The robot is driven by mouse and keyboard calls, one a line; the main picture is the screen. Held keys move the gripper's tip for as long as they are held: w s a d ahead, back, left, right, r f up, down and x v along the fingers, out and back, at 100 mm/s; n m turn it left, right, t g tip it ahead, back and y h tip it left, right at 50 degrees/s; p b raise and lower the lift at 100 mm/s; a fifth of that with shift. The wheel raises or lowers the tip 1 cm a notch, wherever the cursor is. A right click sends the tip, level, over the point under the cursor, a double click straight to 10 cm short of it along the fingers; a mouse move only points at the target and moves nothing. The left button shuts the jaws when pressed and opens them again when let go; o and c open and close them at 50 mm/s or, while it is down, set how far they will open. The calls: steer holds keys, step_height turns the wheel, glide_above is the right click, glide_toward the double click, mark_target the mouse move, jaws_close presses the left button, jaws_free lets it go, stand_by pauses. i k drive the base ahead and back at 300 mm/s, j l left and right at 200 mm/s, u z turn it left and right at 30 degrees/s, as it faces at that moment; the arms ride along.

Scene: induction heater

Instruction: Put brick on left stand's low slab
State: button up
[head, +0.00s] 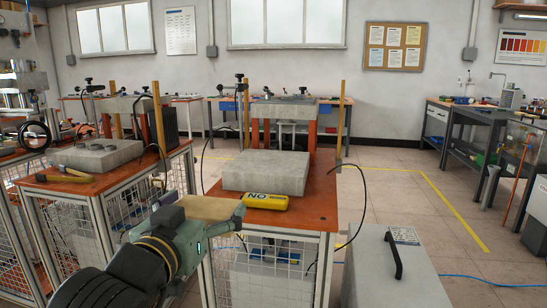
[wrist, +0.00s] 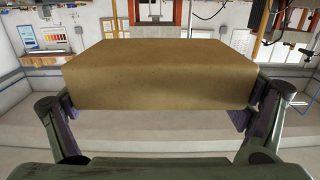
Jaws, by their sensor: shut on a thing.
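My gripper (head: 205,220) is shut on a tan brick (head: 208,206), held in the air in front of the middle stand. In the wrist view the brick (wrist: 160,75) spans the space between both fingers, and one finger presses each end. The left stand (head: 75,188) has an orange top. Its low slab (head: 112,160) is a thick grey block with several grey discs on it. The brick is to the right of that slab in the picture and apart from it. The middle stand's low slab (head: 265,173) is a bare grey block behind the brick.
A yellow block (head: 264,201) lies at the front edge of the middle stand. A hammer (head: 68,175) lies at the left stand's front. Wooden posts and a hanging cable rise between the stands. A grey cabinet (head: 395,265) stands at the right, with open floor behind it.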

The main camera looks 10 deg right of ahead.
mark_target(251, 162)
steer(key=i+l, duration=0.25)
steer(key=i, duration=0.25)
steer(key=i+l, duration=0.25)
steer(key=i, duration=0.3)
